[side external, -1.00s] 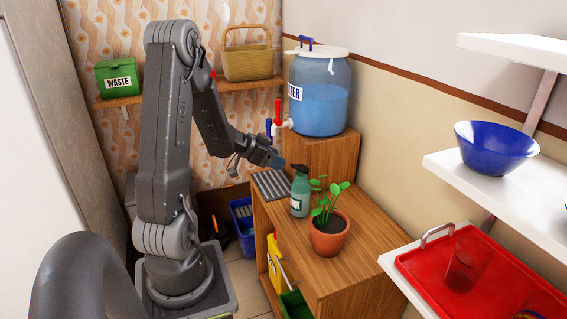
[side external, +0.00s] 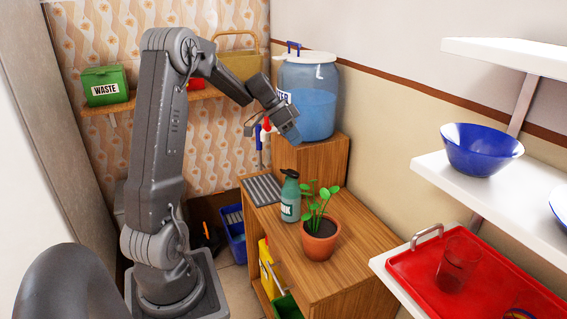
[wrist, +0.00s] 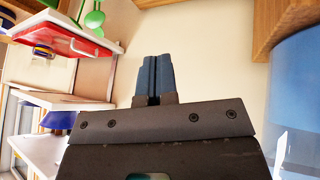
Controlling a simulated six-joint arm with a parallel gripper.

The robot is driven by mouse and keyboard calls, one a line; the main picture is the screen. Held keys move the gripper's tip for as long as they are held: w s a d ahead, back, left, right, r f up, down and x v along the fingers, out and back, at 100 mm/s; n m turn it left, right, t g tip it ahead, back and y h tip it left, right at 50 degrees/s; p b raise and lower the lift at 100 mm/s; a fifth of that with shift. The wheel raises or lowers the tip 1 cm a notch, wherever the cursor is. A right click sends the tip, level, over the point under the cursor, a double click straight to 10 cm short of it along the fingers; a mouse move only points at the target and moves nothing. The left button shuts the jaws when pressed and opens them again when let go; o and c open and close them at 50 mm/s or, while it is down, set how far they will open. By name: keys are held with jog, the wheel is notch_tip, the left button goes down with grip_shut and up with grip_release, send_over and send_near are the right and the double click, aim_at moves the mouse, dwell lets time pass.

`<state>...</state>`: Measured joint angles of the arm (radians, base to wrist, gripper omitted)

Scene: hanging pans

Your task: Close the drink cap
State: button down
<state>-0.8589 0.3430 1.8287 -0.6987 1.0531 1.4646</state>
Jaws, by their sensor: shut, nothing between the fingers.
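The drink bottle (side external: 290,203) is a teal-green bottle with a white label, standing upright on the wooden cabinet. Its dark cap (side external: 290,174) has a small spout-like part pointing left; I cannot tell whether it is fully closed. My gripper (side external: 292,138) is above the cap, apart from it, and overlaps the water tank in the side view. In the wrist view, the blue fingers of my gripper (wrist: 154,78) are together with nothing between them. I cannot clearly make out the bottle in the wrist view.
A potted plant (side external: 320,238) stands close to the bottle's right. A ridged grey drain tray (side external: 262,190) lies to its left. Behind is the blue water tank (side external: 308,110) with a red-handled tap, on a wooden block (side external: 312,158). White shelves (side external: 470,192) are at right.

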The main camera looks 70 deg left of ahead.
jog(key=a+r+n+g+y, duration=0.2)
jog(key=a+r+g+y, duration=0.1)
jog(key=r+g+y, duration=0.1)
send_over(285, 171)
jog(key=w, duration=0.1)
jog(key=shift+n, duration=0.3)
notch_tip(285, 171, down, 10)
jog(key=shift+w+r, duration=0.1)
jog(key=shift+r, duration=0.15)
jog(key=f, duration=0.1)
jog(key=s+f, duration=0.1)
jog(key=f, duration=0.1)
jog(key=shift+f, duration=0.1)
jog(key=shift+s+f, duration=0.25)
jog(key=shift+f, duration=0.25)
